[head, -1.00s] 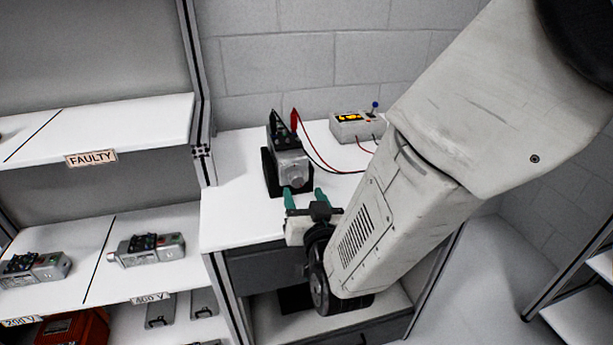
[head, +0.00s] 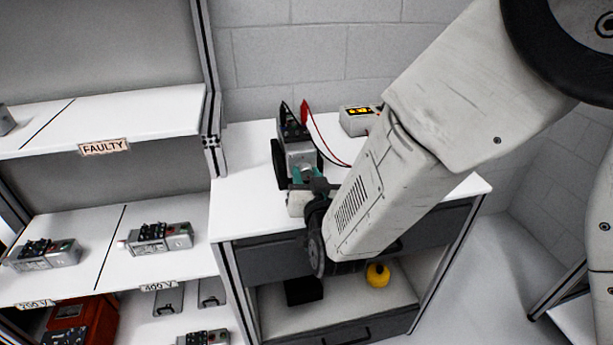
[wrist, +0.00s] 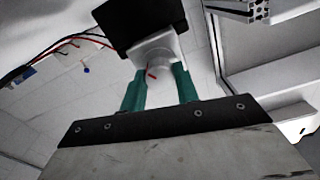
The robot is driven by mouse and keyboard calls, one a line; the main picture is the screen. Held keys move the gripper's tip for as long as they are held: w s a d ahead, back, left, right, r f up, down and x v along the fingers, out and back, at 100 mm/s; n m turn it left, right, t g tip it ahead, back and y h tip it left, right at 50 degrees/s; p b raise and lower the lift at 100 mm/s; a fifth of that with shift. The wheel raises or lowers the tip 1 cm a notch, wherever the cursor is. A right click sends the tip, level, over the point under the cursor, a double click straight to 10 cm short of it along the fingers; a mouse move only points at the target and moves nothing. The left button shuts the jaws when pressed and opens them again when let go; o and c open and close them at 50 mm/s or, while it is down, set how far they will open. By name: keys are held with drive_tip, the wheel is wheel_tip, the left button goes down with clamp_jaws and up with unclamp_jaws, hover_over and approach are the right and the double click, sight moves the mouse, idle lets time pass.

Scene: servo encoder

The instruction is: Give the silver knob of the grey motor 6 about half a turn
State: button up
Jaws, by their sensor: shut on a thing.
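The grey motor (head: 301,153) stands in a black holder on the white bench top, with its front face towards me. Its silver knob (wrist: 153,70) shows in the wrist view between the green fingers, with a small red mark on it. My gripper (wrist: 158,88) is shut on the knob, one finger on each side. In the head view my gripper (head: 309,176) is at the motor's front, and its fingers and wrist partly hide the knob.
A meter box (head: 358,119) with a lit yellow display stands behind on the bench, with red and black leads to the motor. Shelves at the left hold other motors (head: 160,237) and a FAULTY label (head: 104,147). A yellow object (head: 377,275) lies below the bench top.

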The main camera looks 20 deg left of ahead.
drive_tip(key=shift+d, duration=0.15)
drive_tip(key=shift+n, duration=0.3)
drive_tip(key=n, duration=0.2)
drive_tip(key=shift+n, duration=0.4)
drive_tip(key=n, duration=0.4)
drive_tip(key=shift+n, duration=0.3)
drive_tip(key=n, duration=0.4)
drive_tip(key=shift+n, duration=1.8)
drive_tip(key=o, duration=1)
drive_tip(key=shift+c, duration=0.2)
